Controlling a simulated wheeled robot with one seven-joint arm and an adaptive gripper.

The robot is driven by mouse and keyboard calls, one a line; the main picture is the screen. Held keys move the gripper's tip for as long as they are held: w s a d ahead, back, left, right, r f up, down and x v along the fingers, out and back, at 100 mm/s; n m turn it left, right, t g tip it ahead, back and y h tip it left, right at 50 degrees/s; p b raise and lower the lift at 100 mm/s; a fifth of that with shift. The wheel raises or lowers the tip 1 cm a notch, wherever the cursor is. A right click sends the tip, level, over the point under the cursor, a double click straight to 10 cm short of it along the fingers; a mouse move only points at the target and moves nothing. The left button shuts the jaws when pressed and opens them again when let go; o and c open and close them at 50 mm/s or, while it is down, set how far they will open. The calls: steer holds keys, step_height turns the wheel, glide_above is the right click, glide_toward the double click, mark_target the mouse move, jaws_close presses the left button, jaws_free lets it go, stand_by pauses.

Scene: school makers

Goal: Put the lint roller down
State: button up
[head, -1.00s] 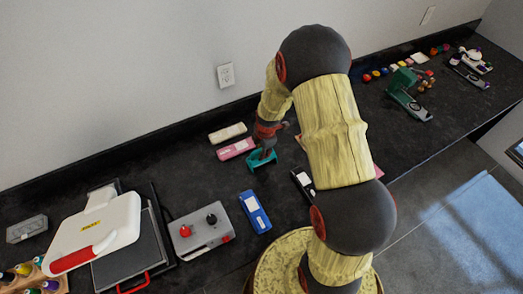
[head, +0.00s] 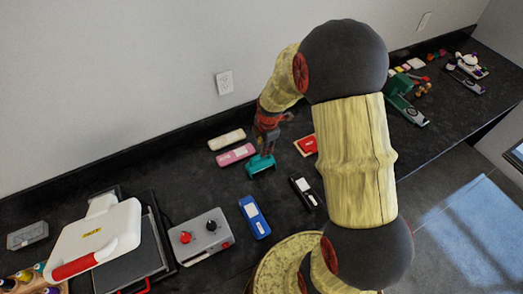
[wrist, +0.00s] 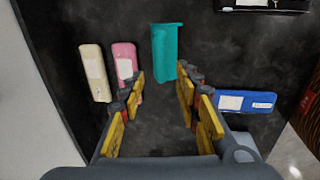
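A teal object (head: 260,165), which I take to be the lint roller, lies on the dark counter directly under my gripper (head: 267,148) in the head view. In the wrist view the teal object (wrist: 165,58) lies just beyond the fingertips of my gripper (wrist: 160,78). The two fingers are spread apart, with bare counter between them and no object held. The head view does not clearly show the gap between the fingertips and the teal object.
Left of the teal object lie a pink case (head: 236,154) and a cream case (head: 227,140). A blue case (head: 254,217), black case (head: 303,192) and red item (head: 305,145) lie nearby. A grey control box (head: 201,237) and white press (head: 95,240) stand left.

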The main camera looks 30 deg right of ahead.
steer(key=s+a+r+m+t, duration=0.1)
steer(key=s+a+r+m, duration=0.15)
steer(key=r, duration=0.45)
steer(key=s+a+r+m, duration=0.2)
steer(key=r+m, duration=0.1)
steer(key=r, duration=0.4)
steer(key=s+a+r+m+t, duration=0.1)
steer(key=s+a+r+m, duration=0.15)
steer(key=r, duration=0.35)
steer(key=s+a+r+m, duration=0.2)
steer(key=s+r+m, duration=0.3)
steer(key=s, duration=0.2)
steer(key=s+a+r+m+t, duration=0.1)
steer(key=s+r+m, duration=0.3)
steer(key=s, duration=0.4)
steer(key=shift+s+a+r+m, duration=0.25)
steer(key=shift+a+r+m, duration=0.15)
steer(key=shift+a+m, duration=0.1)
steer(key=shift+o, duration=0.5)
